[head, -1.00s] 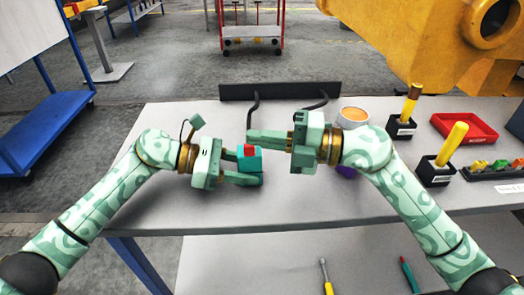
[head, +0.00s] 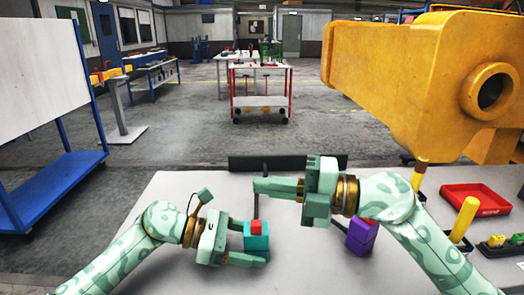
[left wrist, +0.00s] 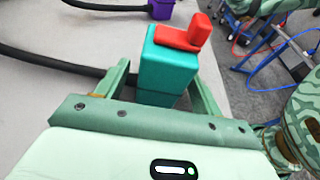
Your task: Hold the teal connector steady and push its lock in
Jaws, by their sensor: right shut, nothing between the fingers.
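The teal connector (head: 257,242) stands upright on the near part of the table, with its red lock (head: 256,226) sticking up from the top. In the left wrist view the teal connector (left wrist: 166,75) shows large, with the red lock (left wrist: 186,36) on it. My left gripper (head: 252,245) has a finger on either side of the teal housing and appears shut on it; the lower finger hides its bottom edge. My right gripper (head: 256,186) is shut and empty, its fingertips above the red lock and clear of it.
A purple connector (head: 361,237) stands right of the teal one, partly behind my right arm. Dark cables (left wrist: 60,65) run across the table (head: 185,190). A black strip (head: 240,162) edges the back. A red tray (head: 474,199) and yellow-handled tool (head: 464,218) lie right.

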